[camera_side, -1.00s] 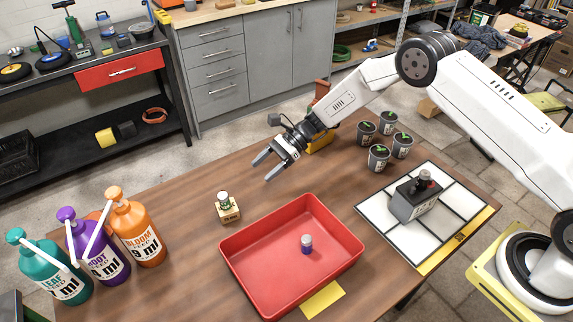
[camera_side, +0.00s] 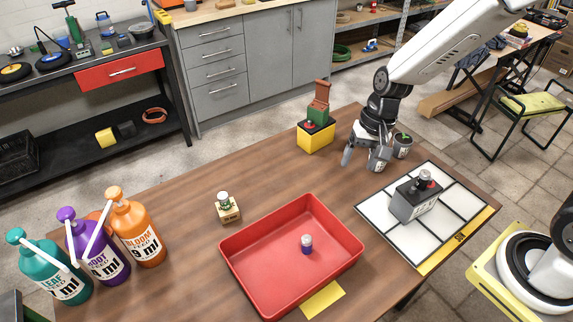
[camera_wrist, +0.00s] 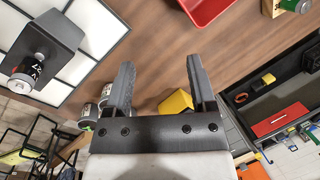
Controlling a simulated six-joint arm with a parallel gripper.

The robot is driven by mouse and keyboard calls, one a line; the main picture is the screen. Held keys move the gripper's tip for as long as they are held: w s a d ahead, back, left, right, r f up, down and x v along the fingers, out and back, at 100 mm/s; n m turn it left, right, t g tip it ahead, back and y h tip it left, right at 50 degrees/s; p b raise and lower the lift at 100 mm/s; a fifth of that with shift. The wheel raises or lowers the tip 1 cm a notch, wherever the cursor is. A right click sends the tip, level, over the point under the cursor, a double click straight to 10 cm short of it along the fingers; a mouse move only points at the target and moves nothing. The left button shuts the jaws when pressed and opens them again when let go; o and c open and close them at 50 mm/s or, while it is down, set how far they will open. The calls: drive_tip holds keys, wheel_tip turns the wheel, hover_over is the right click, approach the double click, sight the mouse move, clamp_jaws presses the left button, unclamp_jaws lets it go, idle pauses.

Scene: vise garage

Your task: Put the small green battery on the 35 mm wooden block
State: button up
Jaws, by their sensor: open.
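A small wooden block (camera_side: 229,214) with a label too small to read for certain stands on the table left of the red tray. A small battery-like cylinder with a pale top and a green body (camera_side: 223,199) stands upright on it. In the wrist view, part of the wooden block (camera_wrist: 268,7) and the green cylinder (camera_wrist: 291,4) show at the top right edge. My gripper (camera_side: 362,160) is open and empty, fingers pointing down over the back right of the table, well away from the block. In the wrist view, bare table shows between its fingers (camera_wrist: 160,82).
A grey block (camera_side: 413,202) carrying a dark cylinder stands on the tiled mat.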

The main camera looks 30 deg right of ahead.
drive_tip(key=s+d+r+n+t+h, duration=0.2)
drive_tip(key=s+d+n, duration=0.2)
drive_tip(key=s+n, duration=0.2)
drive_tip(key=shift+s+d+r+h, duration=0.35)
drive_tip(key=shift+s+h, duration=0.05)
drive_tip(key=shift+s, duration=0.85)
